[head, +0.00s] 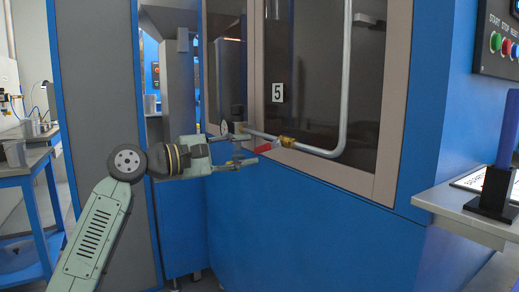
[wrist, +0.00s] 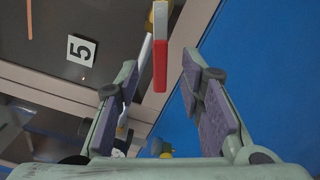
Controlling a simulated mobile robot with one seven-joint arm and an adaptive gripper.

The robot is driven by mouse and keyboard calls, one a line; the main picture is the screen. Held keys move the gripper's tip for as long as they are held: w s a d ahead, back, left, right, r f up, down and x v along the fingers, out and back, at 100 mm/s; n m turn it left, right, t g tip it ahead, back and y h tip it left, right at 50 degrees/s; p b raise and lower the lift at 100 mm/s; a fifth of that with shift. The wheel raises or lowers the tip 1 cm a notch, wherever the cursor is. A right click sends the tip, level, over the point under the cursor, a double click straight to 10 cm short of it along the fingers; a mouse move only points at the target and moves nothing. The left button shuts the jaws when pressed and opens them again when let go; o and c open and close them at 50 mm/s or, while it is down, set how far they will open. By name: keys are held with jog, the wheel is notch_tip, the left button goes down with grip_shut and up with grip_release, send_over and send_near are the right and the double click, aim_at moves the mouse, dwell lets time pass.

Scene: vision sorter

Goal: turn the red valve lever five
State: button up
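The red valve lever (head: 265,148) sticks out to the left from a brass valve (head: 288,141) on a grey pipe, below the label "5" (head: 278,92). In the wrist view the lever (wrist: 160,66) points down the picture, between and just beyond the fingertips. The label shows there too (wrist: 81,49), rotated. My gripper (head: 252,149) is open and empty, its fingers reaching toward the lever from the left. In the wrist view the gripper (wrist: 160,75) has clear gaps on both sides of the lever. I see no contact.
A dark window panel (head: 320,75) in a beige frame lies behind the pipe (head: 347,80). A blue cabinet wall (head: 300,215) is below. At right a grey shelf (head: 455,203) holds a blue post in a black base (head: 494,192). Workbenches stand at far left.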

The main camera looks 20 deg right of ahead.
jog(key=a, duration=0.2)
jog(key=s+a, duration=0.1)
jog(key=a, duration=0.2)
jog(key=shift+a, duration=0.15)
